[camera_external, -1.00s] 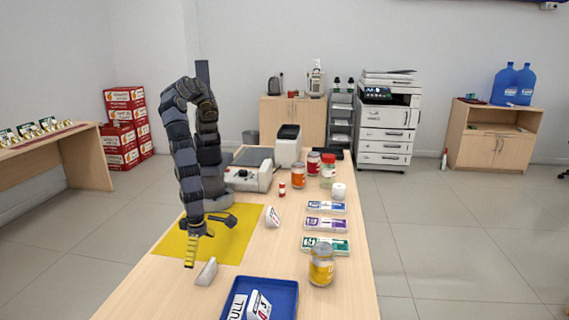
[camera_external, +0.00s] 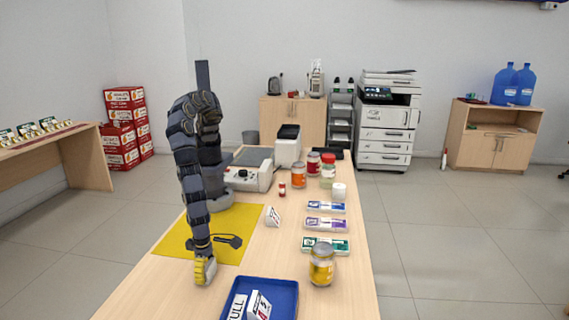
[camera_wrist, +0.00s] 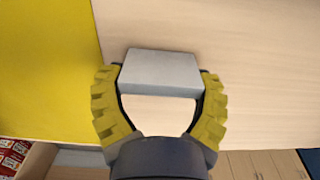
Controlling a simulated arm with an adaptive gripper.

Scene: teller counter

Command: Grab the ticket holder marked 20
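A small white wedge-shaped ticket holder (camera_wrist: 160,70) stands on the wooden counter near its left front. In the external view it (camera_external: 208,272) is partly covered by my gripper. My gripper (camera_external: 206,266) is low over it, with its yellow fingers pointing down. In the wrist view my gripper (camera_wrist: 162,76) is spread, one finger on each side of the holder, close to its sides; contact is not clear. No number shows on this holder. Another white holder (camera_external: 272,216) with dark marks stands farther back, tilted. A third white holder (camera_external: 259,306) with dark and red marks lies in the blue tray.
The blue tray (camera_external: 288,287) with a FULL label is right of my gripper. A yellow mat (camera_external: 176,243) lies behind it. A yellow-filled jar (camera_external: 321,266) and several banknote-like packs (camera_external: 326,223) stand to the right. Jars and a machine stand farther back.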

